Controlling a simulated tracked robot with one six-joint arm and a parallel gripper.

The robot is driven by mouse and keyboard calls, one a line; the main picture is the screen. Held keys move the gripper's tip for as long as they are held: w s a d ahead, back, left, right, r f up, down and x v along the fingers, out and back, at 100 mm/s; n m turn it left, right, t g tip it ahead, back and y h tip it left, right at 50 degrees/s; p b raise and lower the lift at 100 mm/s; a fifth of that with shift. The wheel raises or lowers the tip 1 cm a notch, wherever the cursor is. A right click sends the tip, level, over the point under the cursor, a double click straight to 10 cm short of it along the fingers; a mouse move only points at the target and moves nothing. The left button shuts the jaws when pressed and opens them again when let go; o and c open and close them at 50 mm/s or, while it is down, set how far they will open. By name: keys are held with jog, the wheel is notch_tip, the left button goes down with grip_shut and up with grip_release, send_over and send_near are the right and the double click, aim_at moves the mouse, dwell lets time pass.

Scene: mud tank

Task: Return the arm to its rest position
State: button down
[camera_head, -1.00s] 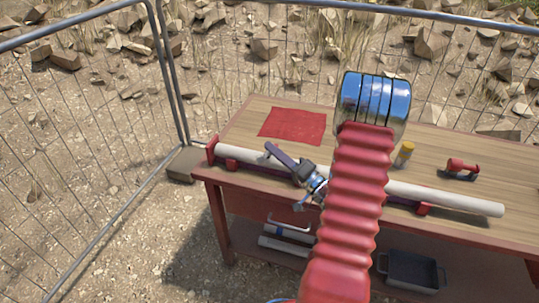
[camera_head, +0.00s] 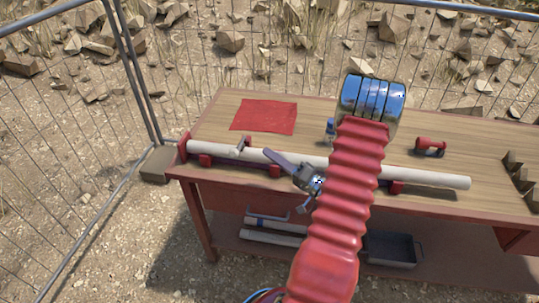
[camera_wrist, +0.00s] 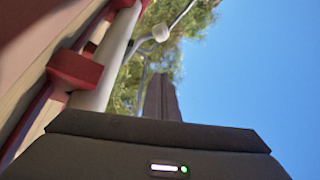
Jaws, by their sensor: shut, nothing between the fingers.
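My arm, with a red ribbed sleeve and a shiny metal elbow, rises across the middle of the head view and folds down over the workbench (camera_head: 440,195). My gripper (camera_head: 268,154) is at the front of the bench, close to a long white pipe (camera_head: 425,180), its dark fingers pointing left. The fingers are shut and empty. They also show as one dark bar in the wrist view (camera_wrist: 160,98), with the pipe (camera_wrist: 112,62) to their left. I cannot tell whether the gripper touches the pipe. Part of the pipe is hidden behind my arm.
A small T-shaped handle (camera_head: 240,148) stands at the pipe, left of my gripper. Red clamps (camera_head: 205,160) hold the pipe. A red cloth (camera_head: 264,116), a blue bottle (camera_head: 330,129) and a red tool (camera_head: 430,146) lie on the bench. A grey tray (camera_head: 390,248) is below. A wire fence stands behind.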

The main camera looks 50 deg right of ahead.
dwell(0.5)
jog(key=s+a+f+m+g+y, duration=0.25)
jog(key=a+f+g+y, duration=0.3)
jog(key=a, duration=0.65)
jog(key=s+a+r+n+g, duration=0.25)
jog(key=s+a+g, duration=0.55)
jog(key=a+g, duration=0.45)
jog(key=a+r+n+t+h, duration=0.1)
jog(key=a+r+n+h, duration=0.3)
jog(key=r, duration=0.5)
jog(key=s+a+r+n+t+h, duration=0.1)
jog(key=a+r+n+t+h, duration=0.1)
jog(key=a+r+n+h, duration=0.2)
jog(key=a+r+n, duration=0.3)
jog(key=r, duration=0.2)
jog(key=shift+r, duration=0.2)
